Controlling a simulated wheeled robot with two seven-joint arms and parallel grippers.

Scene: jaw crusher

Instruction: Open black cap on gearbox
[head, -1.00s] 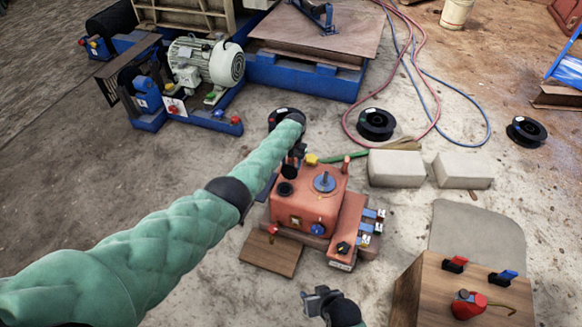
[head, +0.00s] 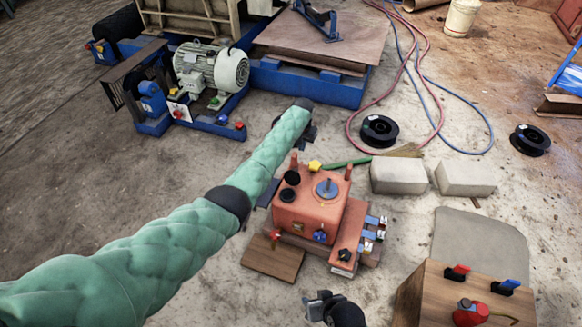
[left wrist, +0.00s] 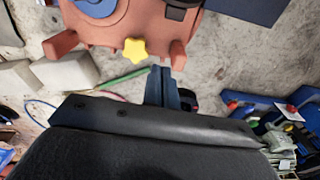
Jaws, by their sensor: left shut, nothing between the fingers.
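The red gearbox (head: 310,212) stands on the ground in the middle of the head view. On its top left, a round black cap (head: 292,178) appears to stand tilted up behind a round black opening or ring (head: 288,195). A dark part (left wrist: 178,8) at the top edge of the left wrist view is likely that cap. My left gripper (head: 308,132) is behind the gearbox, apart from it. In the left wrist view its fingers (left wrist: 163,85) are together and empty, near the yellow knob (left wrist: 135,50). My right gripper (head: 322,300) is low in front; its jaws are unclear.
Red posts (head: 348,171) rise at the gearbox's back corners. Blue-handled switches (head: 372,230) line its right side. Pale blocks (head: 398,174) and a black spool (head: 379,130) lie behind right. A wooden box (head: 465,295) with levers stands at lower right.

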